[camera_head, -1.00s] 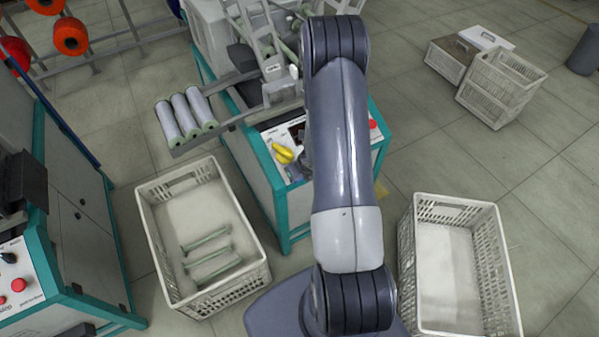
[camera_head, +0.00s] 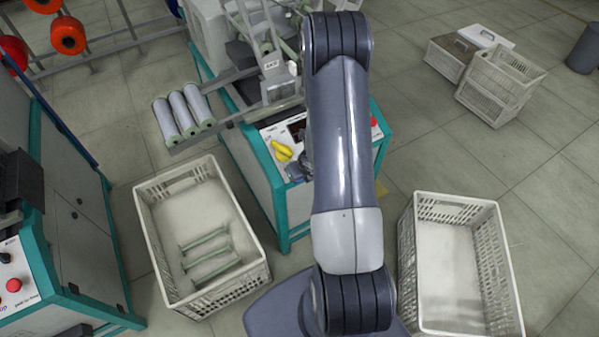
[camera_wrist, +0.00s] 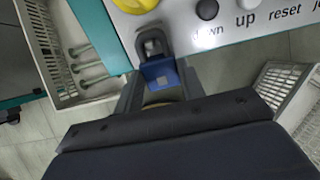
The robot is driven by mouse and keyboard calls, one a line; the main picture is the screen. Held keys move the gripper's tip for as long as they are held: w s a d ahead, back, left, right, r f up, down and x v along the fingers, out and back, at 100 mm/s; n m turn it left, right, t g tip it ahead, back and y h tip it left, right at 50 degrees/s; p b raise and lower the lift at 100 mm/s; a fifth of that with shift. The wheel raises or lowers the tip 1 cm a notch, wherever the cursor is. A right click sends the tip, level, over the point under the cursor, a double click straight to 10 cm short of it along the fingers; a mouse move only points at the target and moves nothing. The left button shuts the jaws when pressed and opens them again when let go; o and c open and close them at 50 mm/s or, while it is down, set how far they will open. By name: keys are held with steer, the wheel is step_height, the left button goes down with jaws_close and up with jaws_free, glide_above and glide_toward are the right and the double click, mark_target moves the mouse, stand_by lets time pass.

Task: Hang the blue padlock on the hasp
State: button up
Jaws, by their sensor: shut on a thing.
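The blue padlock (camera_wrist: 159,74) is in my gripper (camera_wrist: 160,90) in the wrist view, just off the front edge of the control panel. My gripper is shut on it. A dark grey looped metal part (camera_wrist: 151,42) stands directly above the padlock body, against the panel edge. Shackle and hasp overlap there, and I cannot tell whether the shackle passes through the hasp. In the head view my arm hides most of my gripper, and the padlock cannot be made out.
A yellow handle (camera_head: 282,149) sits on the panel close by, with a red button (camera_head: 374,122) at its right. White crates stand left (camera_head: 150,232) and right (camera_head: 408,265) of the machine; the left one holds green-ended tubes. Full bobbins (camera_head: 190,112) rest on a rack above.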

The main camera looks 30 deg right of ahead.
steer(key=shift+s, duration=0.15)
steer(key=o, duration=1.2)
steer(key=shift+o, duration=0.2)
steer(key=p+v, duration=0.4)
steer(key=v, duration=0.6)
steer(key=shift+r, duration=0.35)
steer(key=shift+s, duration=0.15)
